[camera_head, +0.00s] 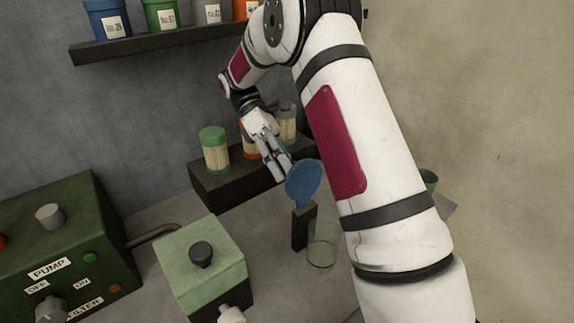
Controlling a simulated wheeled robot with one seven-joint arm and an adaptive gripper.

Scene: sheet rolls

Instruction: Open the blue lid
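The blue lid (303,182) is a round disc with a short stem. It stands tilted up above a dark upright block (302,228), beside a clear glass vessel (322,252) whose top looks uncovered. My gripper (282,172) points down and right, with its fingertips at the lid's upper left edge. I cannot tell whether they touch the lid or how far apart the fingers are. The arm hides part of the area right of the lid.
Behind my gripper, a dark stand (225,187) holds jars, one green-capped (214,150). A shelf (150,43) with coloured pots is above. A green pump box (65,250) and a pale green box with a black knob (203,268) stand left.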

